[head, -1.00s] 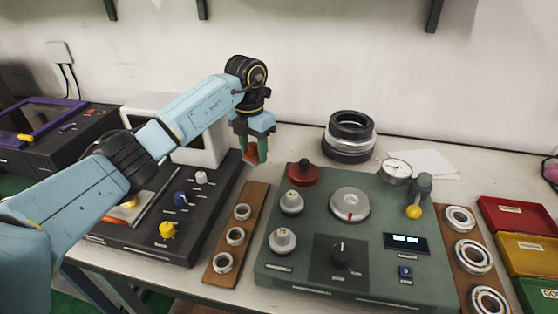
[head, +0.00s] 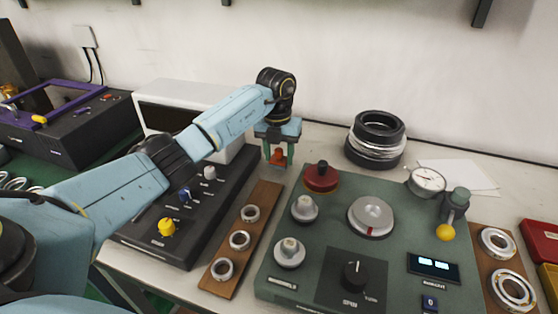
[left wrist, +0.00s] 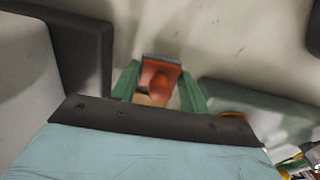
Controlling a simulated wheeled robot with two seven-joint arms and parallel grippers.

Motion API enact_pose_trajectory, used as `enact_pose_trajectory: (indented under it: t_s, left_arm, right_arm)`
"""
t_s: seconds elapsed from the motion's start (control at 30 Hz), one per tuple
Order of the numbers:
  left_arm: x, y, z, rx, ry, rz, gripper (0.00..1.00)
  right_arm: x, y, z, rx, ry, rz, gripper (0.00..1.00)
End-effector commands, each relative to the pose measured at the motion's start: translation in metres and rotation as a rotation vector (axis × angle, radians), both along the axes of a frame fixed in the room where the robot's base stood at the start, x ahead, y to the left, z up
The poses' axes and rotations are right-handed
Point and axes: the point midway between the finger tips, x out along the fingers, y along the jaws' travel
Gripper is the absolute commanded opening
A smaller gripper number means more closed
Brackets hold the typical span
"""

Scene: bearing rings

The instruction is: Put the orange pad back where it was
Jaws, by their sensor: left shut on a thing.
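The orange pad (head: 278,157) is between the fingers of my left gripper (head: 277,158), at the back of the table. In the left wrist view the orange pad (left wrist: 160,80) shows a round knob-like part facing the camera, with the green fingers of my left gripper (left wrist: 160,92) on both sides. The gripper is shut on it. The pad is near the table top between the black control box and the green machine; I cannot tell whether it touches the table. My right gripper is not in view.
A green machine (head: 335,225) with a red knob (head: 320,177) stands right of the gripper. A wooden strip with several rings (head: 240,240) lies in front. A black control box (head: 190,205) and white box (head: 190,95) stand left. Stacked black rings (head: 377,140) stand at the back.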

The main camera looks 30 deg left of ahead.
Motion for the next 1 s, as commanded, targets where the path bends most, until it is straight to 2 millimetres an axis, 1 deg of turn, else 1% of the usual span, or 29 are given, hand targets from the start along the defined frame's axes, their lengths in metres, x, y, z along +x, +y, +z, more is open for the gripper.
enact_pose_trajectory:
  t_s: [0.03,0.13,0.5,0.53,0.7,1.0]
  left_arm:
    - [0.000,0.000,-0.010,-0.002,0.002,0.001,0.23]
    - [0.000,0.000,-0.018,-0.001,0.001,-0.001,0.23]
    - [0.000,0.000,-0.021,0.000,-0.001,-0.001,0.23]
    - [0.000,0.000,-0.022,-0.001,-0.001,-0.001,0.46]
    - [0.000,0.000,-0.021,-0.001,-0.001,-0.001,0.67]
    - [0.000,0.000,-0.019,-0.001,-0.001,-0.001,0.67]
  right_arm:
    - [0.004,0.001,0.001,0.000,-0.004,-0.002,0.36]
    - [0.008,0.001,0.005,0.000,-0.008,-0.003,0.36]
    - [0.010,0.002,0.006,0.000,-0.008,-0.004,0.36]
    - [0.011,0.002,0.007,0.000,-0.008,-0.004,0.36]
    - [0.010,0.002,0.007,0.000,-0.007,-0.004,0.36]
    - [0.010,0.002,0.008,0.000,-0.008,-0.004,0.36]
